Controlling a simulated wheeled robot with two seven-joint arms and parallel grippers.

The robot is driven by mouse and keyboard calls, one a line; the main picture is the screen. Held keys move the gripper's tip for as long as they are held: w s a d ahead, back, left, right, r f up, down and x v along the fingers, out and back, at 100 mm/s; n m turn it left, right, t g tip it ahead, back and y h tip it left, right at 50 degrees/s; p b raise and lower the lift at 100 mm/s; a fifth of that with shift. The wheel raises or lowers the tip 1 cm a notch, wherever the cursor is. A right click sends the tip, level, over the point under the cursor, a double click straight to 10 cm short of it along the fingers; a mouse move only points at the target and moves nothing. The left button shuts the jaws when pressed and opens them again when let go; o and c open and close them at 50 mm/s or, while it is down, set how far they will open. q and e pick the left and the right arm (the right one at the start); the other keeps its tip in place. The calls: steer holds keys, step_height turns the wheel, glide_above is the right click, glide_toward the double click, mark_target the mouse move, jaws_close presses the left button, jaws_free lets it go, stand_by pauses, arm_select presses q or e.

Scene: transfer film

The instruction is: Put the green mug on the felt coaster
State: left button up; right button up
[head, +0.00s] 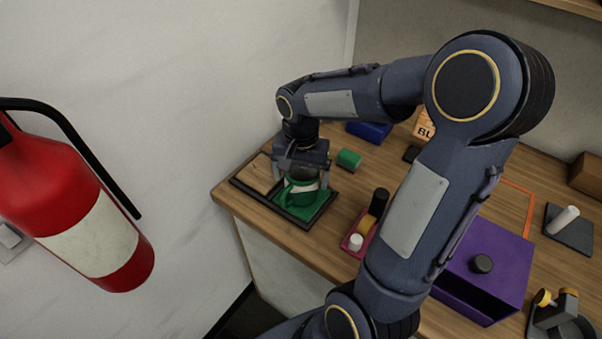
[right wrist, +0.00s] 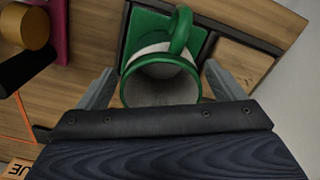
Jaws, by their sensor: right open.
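The green mug (head: 300,194), with a white band, stands upright on the green felt coaster (head: 322,201). The coaster lies in the right-hand compartment of a dark-framed tray (head: 297,223) near the counter's left corner. My right gripper (head: 299,177) is open and reaches down over the mug from above. In the right wrist view the mug (right wrist: 162,82) is between the two spread fingers, its open mouth towards the camera and its handle pointing to the top. Part of the coaster (right wrist: 150,27) shows beyond it. The mug's base is hidden. My left gripper is not in view.
The tray's other compartment has a wooden panel (head: 260,173). A green block (head: 349,159) and a blue block (head: 369,131) lie behind. A pink tray (head: 352,244) with small cylinders and a purple box (head: 490,262) stand to the right. A fire extinguisher (head: 75,205) hangs at left.

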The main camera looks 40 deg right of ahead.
steer(key=shift+r, duration=0.15)
step_height(320, 180, up, 11)
steer(key=s+a+f+n+t+y, duration=0.2)
steer(key=s+a+n, duration=0.2)
steer(key=s+a, duration=0.1)
steer(key=s+a+f+n+t+y, duration=0.1)
steer(key=s+a+f+n+t, duration=0.1)
steer(key=s, duration=0.6)
steer(key=shift+s+a+f+n+t+y, duration=0.35)
steer(key=shift+a+n+t, duration=0.45)
steer(key=shift+a+n, duration=0.8)
steer(key=shift+a+m, duration=0.25)
steer(key=shift+m, duration=0.05)
